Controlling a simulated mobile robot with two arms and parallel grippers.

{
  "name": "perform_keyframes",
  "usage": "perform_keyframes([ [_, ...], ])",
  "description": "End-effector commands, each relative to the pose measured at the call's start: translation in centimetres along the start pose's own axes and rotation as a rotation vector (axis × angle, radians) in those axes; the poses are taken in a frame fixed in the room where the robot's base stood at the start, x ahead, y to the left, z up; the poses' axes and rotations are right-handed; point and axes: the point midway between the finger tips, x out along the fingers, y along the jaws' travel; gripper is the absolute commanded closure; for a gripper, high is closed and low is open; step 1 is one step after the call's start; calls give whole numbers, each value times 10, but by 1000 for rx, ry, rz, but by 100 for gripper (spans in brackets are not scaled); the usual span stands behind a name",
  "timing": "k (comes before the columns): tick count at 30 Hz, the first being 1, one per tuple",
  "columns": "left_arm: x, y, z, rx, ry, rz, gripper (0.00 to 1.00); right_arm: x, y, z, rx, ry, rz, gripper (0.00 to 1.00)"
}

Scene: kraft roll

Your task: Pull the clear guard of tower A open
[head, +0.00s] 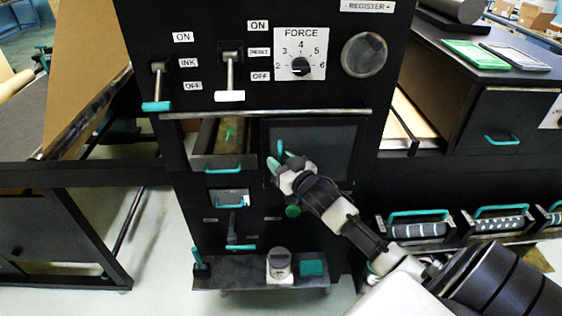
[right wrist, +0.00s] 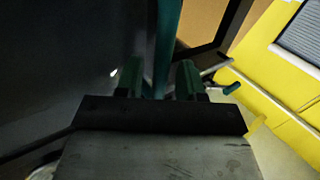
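The tower (head: 212,85) is a black cabinet in the middle of the head view. A dark see-through panel (head: 325,148), which looks like the clear guard, sits below the thin metal rail, right of an open bay. An upright teal handle (head: 280,147) is at its left edge; it also shows in the right wrist view (right wrist: 166,35). My right gripper (head: 282,168) is at this handle. In the right wrist view its green fingers (right wrist: 159,80) stand apart with the handle between them and a gap on the left, so no firm grip shows. My left gripper is out of view.
Two levers, one teal (head: 156,106) and one white (head: 229,96), hang above the rail beside a force dial (head: 299,66). A tray with a teal handle (head: 222,170) is in the left bay. A low shelf (head: 235,274) holds a small pot.

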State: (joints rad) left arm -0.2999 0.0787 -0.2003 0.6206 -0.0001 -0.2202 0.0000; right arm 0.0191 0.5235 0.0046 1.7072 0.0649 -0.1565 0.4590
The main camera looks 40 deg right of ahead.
Motion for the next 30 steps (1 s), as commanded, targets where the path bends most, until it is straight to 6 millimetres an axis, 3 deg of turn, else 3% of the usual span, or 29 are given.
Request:
perform_keyframes([
  [5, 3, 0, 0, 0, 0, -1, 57, -9, 0, 2, 1, -1, 0, 62],
  [19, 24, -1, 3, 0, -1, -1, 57, -94, 0, 3, 0, -3, 0, 62],
  [24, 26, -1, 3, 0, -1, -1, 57, -106, 0, 1, 1, 0, 0, 62],
  [30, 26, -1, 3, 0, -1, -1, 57, -108, 0, 0, 0, 0, 0, 62],
])
